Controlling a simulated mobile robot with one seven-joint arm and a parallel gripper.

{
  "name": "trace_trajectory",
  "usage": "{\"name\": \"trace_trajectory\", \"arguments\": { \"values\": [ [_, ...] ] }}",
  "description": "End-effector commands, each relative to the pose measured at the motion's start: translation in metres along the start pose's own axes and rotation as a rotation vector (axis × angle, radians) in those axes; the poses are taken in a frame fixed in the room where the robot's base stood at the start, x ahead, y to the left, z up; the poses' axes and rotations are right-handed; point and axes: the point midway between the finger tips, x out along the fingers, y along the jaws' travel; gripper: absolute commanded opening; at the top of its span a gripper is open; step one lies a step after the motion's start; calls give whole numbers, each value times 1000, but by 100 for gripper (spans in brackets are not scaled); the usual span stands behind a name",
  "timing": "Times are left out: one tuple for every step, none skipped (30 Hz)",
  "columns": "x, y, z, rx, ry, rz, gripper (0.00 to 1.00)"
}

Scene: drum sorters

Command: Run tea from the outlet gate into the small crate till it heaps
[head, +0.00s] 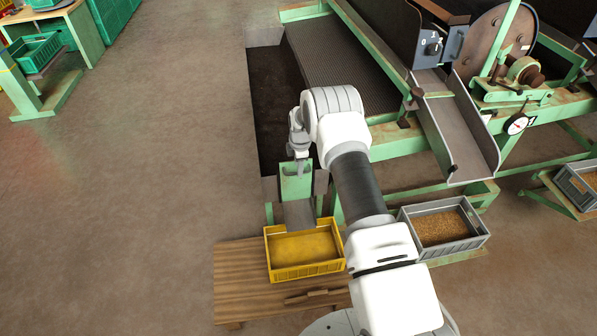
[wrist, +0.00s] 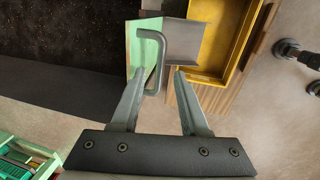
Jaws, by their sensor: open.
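The outlet gate (head: 296,182) is a green upright plate at the front end of the dark trough, and it looks lowered. Its grey bent handle (wrist: 161,60) shows in the wrist view. My gripper (wrist: 161,72) is open, with its fingertips on either side of the handle and no clear grip on it. In the head view my gripper (head: 299,166) is just above the gate, partly hidden by my wrist. A short grey spout (head: 299,214) slopes from the gate to the small yellow crate (head: 306,275). The crate's inside looks plain yellow, with no heap visible.
The yellow crate stands on a low wooden bench (head: 235,275) with a thin wooden piece (head: 313,296) in front. A grey crate (head: 483,243) of brown grains stands right of my arm. The green-framed sorter (head: 375,60) fills the back.

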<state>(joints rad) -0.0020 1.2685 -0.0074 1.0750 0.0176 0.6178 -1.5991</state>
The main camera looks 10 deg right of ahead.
Motion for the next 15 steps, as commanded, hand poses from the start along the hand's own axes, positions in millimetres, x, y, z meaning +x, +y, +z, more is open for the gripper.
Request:
{"name": "trace_trajectory", "arguments": {
  "values": [
    [8,0,0,-1,-1,0,45],
    [12,0,0,-1,-1,0,45],
    [14,0,0,-1,-1,0,45],
    [16,0,0,-2,-1,1,45],
    [17,0,0,-2,-1,1,45],
    [19,0,0,-2,-1,1,45],
    [19,0,0,-2,-1,1,45],
    [20,0,0,-2,-1,1,45],
    [20,0,0,-2,-1,1,45],
    [20,0,0,-2,-1,0,45],
    [20,0,0,-2,-1,0,45],
    [20,0,0,-1,-1,0,45],
    [20,0,0,-1,-1,0,45],
    [20,0,0,-1,-1,0,45],
    [20,0,0,-1,-1,0,45]
  ]
}}
